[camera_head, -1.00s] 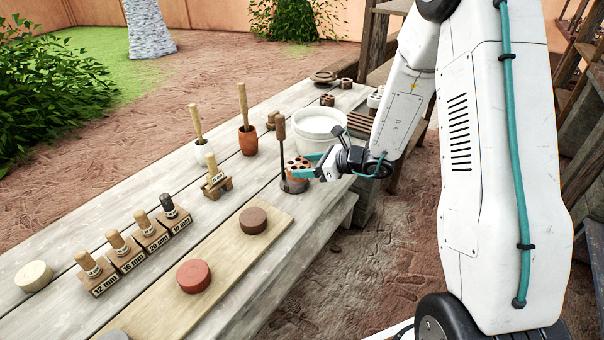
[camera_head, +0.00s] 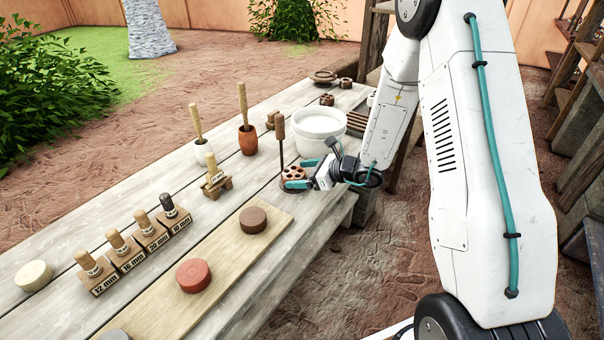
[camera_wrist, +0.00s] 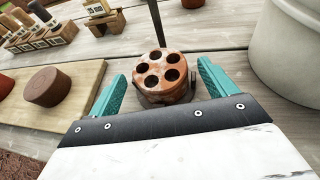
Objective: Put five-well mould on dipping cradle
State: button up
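The five-well mould (camera_head: 292,173) is a reddish-brown round block with several holes in its top. It appears upright on the low base of the dipping cradle, whose thin dark upright and brown handle (camera_head: 281,127) rise just behind it. In the wrist view the mould (camera_wrist: 162,77) lies between my fingers, with the cradle's dark rod (camera_wrist: 157,22) behind it. My gripper (camera_wrist: 163,70) is open, with a gap between each teal finger and the mould. In the head view my gripper (camera_head: 295,174) is around the mould. The cradle's base is mostly hidden.
A white bucket (camera_head: 320,130) stands close behind the gripper. A board (camera_head: 225,262) with round pieces, labelled wooden blocks (camera_head: 126,252) and two mortars with pestles share the table. Other brown pieces stand at the far end.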

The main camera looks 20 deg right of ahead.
jog(key=shift+s+d+r, duration=0.1)
jog(key=shift+r, duration=0.05)
jog(key=v, duration=1.1)
jog(key=shift+s+d, duration=0.1)
jog(key=shift+d, duration=0.05)
jog(key=s+a+r+n+g, duration=0.8)
jog(key=s+a+r+n, duration=0.4)
jog(key=s+r+n, duration=0.25)
jog(key=s+d+r+n+h, duration=0.3)
jog(key=s+n+h, duration=0.2)
jog(key=s, duration=0.3)
jog(key=s+d+r+n+h, duration=0.3)
jog(key=s+n+h, duration=0.1)
jog(key=s+n, duration=0.3)
jog(key=shift+s+d+h, duration=0.25)
jog(key=shift+s+h, duration=0.15)
jog(key=shift+s, duration=0.25)
